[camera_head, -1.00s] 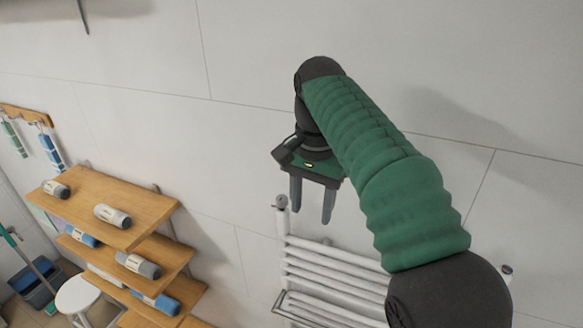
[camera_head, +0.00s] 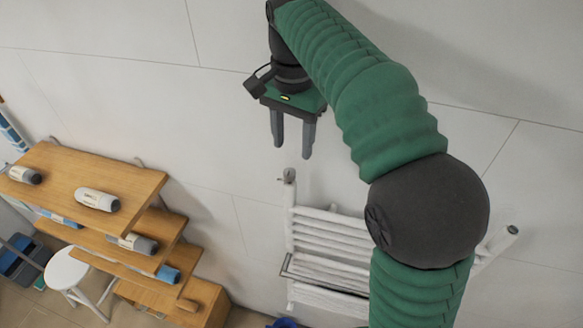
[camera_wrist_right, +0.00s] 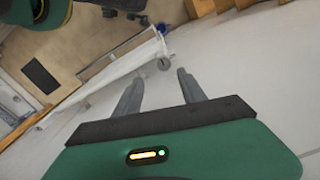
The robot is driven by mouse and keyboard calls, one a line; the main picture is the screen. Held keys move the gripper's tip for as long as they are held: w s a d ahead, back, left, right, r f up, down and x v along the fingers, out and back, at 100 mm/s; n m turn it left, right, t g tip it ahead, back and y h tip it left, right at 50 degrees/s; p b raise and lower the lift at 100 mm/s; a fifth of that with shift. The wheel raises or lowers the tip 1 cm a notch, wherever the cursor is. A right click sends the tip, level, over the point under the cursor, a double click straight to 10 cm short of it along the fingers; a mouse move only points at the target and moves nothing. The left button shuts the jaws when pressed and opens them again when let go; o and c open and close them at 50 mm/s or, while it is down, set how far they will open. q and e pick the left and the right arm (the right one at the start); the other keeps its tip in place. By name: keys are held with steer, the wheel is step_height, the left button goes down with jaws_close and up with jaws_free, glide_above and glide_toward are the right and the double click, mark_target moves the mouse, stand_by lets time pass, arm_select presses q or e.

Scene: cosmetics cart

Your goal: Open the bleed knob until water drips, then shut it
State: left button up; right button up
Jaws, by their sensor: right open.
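The white towel radiator (camera_head: 325,232) is on the wall, with a small grey bleed knob (camera_head: 289,175) at the top of its left upright. My right gripper (camera_head: 292,150) is open and empty, fingers pointing down, just above the knob in the picture. In the right wrist view, the knob (camera_wrist_right: 163,63) shows just beyond the gap between the open fingertips (camera_wrist_right: 158,78), apart from them. I see no water at the knob. My left gripper is not in view.
A blue container (camera_head: 285,322) shows partly on the floor below the radiator. A wire rack (camera_head: 325,279) hangs on the radiator's front. The wall around the gripper is bare.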

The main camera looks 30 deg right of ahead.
mark_target(290, 170)
steer(key=f, duration=0.2)
steer(key=w+f+p, duration=0.1)
steer(key=f, duration=0.4)
steer(key=shift+w+a+f+p, duration=0.25)
steer(key=shift+w+f+p, duration=0.1)
steer(key=shift+w, duration=0.05)
steer(key=shift+s+f, duration=0.25)
steer(key=shift+f, duration=0.05)
steer(key=shift+s+f, duration=0.15)
steer(key=shift+s, duration=0.3)
steer(key=shift+w+d+f, duration=0.15)
steer(key=shift+w, duration=0.25)
steer(key=c, duration=0.6)
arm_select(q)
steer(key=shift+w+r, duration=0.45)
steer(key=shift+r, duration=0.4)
arm_select(e)
jaws_close()
